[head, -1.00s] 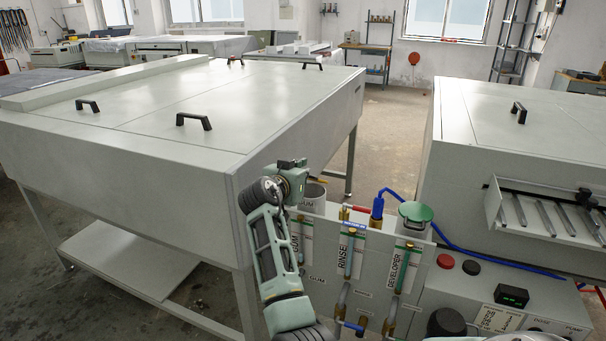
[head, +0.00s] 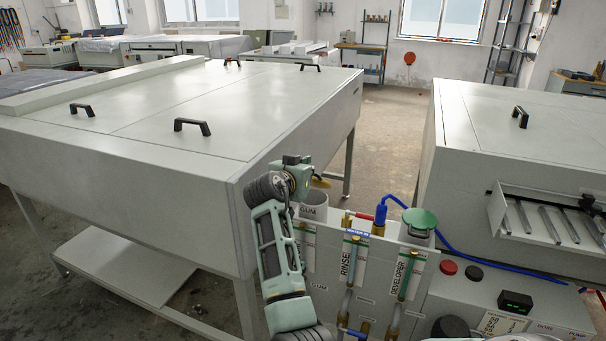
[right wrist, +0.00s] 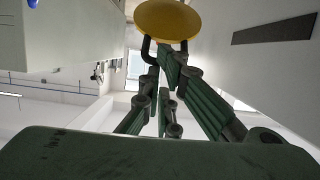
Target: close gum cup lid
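The gum cup (head: 313,204) is a pale cup marked GUM, standing at the left end of the labelled panel in the head view. A yellow round lid (head: 322,183) shows just above it, apart from the cup's rim and partly hidden by my right gripper (head: 300,172). The lid (right wrist: 167,19) fills the top middle of the right wrist view, right at the fingertips of my right gripper (right wrist: 166,52). The fingers converge close together there. I cannot tell whether they grip the lid or only touch it. My left gripper is not in view.
A blue hose (head: 380,214) rises between the cups. A large grey machine (head: 150,170) stands left, another (head: 530,150) right. Free floor (head: 392,135) shows between them.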

